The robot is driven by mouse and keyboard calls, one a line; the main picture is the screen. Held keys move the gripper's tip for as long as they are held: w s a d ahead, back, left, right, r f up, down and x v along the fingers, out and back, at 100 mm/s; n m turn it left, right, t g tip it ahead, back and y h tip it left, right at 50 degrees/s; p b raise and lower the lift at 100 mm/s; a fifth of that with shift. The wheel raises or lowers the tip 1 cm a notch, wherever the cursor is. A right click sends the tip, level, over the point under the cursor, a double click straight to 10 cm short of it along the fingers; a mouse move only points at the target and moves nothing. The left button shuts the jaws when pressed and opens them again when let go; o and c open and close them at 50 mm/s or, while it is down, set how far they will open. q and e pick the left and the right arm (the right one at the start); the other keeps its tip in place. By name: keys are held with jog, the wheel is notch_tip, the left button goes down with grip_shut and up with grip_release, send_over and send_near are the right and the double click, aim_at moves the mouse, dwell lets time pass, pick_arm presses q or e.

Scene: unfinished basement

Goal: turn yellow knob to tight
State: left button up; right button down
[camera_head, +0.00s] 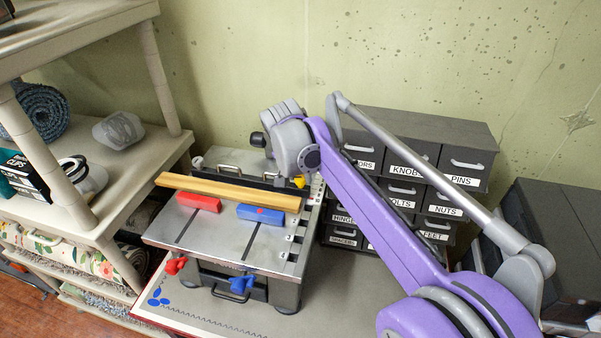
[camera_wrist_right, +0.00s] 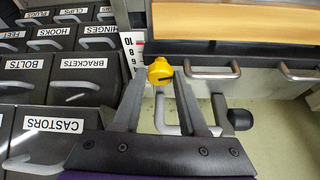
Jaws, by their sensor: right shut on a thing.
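The yellow knob (camera_head: 299,181) is at the right back end of the workbench jig, beside the wooden board (camera_head: 228,191). In the right wrist view the yellow knob (camera_wrist_right: 160,72) sits between the tips of my right gripper (camera_wrist_right: 161,80), which is shut on it. A dark slot or mark shows on the knob's face. A printed scale stands close beside the knob. In the head view my purple right arm reaches in from the lower right, and its wrist partly hides the gripper. My left gripper is not in view.
A red block (camera_head: 199,202) and a blue block (camera_head: 260,214) lie on the jig's metal top. Labelled drawers (camera_head: 405,171) stand close on the right. A shelf (camera_head: 110,175) stands left.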

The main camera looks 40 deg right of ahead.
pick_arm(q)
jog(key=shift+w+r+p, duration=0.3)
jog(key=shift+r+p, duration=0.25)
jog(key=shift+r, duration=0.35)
pick_arm(e)
jog(key=m+g, duration=0.1)
jog(key=m, duration=0.4)
jog(key=shift+w+a+g, duration=0.1)
jog(key=shift+w+g, duration=0.1)
jog(key=shift+g, duration=0.2)
jog(key=shift+c, duration=2.3)
grip_release()
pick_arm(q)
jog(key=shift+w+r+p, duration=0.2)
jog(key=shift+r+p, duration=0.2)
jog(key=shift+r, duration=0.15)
pick_arm(e)
jog(key=v, duration=1)
jog(key=shift+a+r, duration=0.3)
jog(key=shift+a, duration=0.1)
jog(key=shift+f, duration=0.1)
